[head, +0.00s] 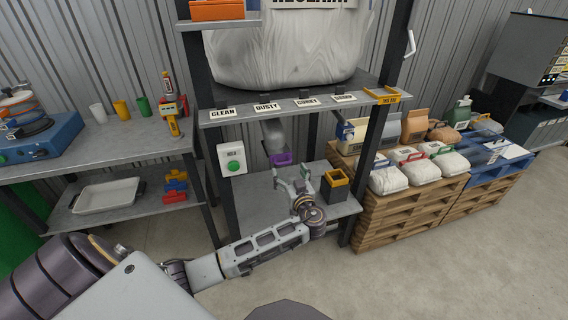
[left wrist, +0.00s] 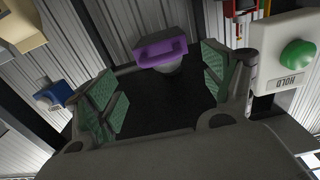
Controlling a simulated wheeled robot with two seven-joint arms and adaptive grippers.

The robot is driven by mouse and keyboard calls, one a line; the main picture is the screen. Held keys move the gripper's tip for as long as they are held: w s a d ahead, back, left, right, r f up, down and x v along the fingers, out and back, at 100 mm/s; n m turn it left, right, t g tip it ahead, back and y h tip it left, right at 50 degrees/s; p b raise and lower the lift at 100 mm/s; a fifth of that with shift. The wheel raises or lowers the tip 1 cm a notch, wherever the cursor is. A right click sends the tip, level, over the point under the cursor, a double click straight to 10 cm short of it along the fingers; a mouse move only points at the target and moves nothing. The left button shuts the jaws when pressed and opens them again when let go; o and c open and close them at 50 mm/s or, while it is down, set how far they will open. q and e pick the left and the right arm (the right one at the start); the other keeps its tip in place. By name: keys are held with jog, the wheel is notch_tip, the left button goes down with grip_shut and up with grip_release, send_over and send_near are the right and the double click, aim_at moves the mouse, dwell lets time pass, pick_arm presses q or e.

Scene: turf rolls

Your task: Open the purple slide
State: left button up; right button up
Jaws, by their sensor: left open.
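The purple slide (head: 282,159) is at the bottom of a grey spout (head: 274,135) under the label shelf of the reclaim stand. In the left wrist view the purple slide (left wrist: 160,52) shows a handle-like front and lies ahead, between and beyond the fingertips. My left gripper (head: 292,174) is open and empty, just below and in front of the slide, with a gap between them. Its green finger pads (left wrist: 160,78) stand wide apart in the left wrist view. My right gripper is not in view.
A box with a green HOLD button (head: 234,165) is on the post left of the slide. Stacked pallets (head: 400,215) with bags are at right.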

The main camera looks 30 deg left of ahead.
aim_at(284, 163)
pick_arm(q)
jog(key=x, duration=0.6)
jog(key=shift+w+a, duration=0.15)
jog(key=shift+a, duration=0.1)
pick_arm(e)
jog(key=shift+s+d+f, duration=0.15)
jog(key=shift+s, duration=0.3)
